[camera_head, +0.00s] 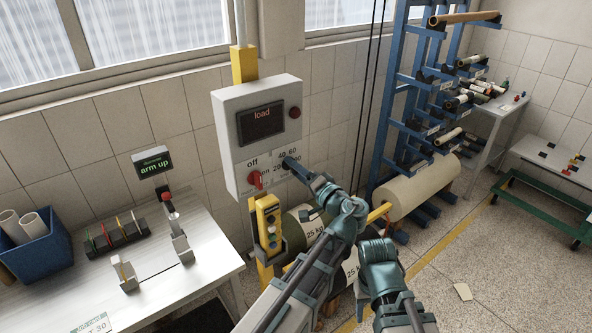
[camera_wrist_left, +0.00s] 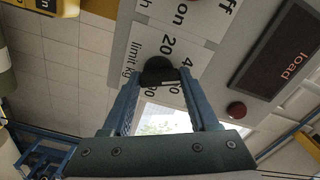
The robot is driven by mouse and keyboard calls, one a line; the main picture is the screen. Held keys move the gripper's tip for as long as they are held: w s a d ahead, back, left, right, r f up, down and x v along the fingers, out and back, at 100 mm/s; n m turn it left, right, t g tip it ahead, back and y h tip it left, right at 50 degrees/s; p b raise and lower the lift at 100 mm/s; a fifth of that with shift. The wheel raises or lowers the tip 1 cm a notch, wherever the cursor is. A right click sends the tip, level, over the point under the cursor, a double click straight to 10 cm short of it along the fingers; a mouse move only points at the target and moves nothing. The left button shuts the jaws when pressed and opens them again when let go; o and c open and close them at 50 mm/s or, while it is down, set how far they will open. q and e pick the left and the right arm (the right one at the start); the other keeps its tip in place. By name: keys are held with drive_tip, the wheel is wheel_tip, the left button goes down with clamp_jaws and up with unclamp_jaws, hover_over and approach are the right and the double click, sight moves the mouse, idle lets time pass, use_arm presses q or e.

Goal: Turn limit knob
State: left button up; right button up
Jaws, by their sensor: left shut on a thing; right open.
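The limit knob (camera_wrist_left: 158,70) is a small black knob on the front of the grey load box (camera_head: 228,125). Printed numbers and the words "limit kg" surround it in the left wrist view. My left gripper (camera_head: 291,163) is shut on the knob, with one finger on each side of it. In the head view the fingers mostly hide the knob. My right gripper (camera_head: 364,292) is low at the right of my left arm, open and away from the box; its fingers are hard to make out.
The box has a red off/on switch (camera_head: 254,179), a "load" display (camera_head: 261,122) and a dark red button (camera_head: 295,112). A yellow pendant (camera_head: 267,222) hangs below. A workbench (camera_head: 170,290) stands left; a blue roll rack (camera_head: 390,120) stands right.

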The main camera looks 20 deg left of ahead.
use_arm(q)
drive_tip(key=shift+s+f+n, duration=0.1)
drive_tip(key=shift+n, duration=0.4)
drive_tip(key=o, duration=1.4)
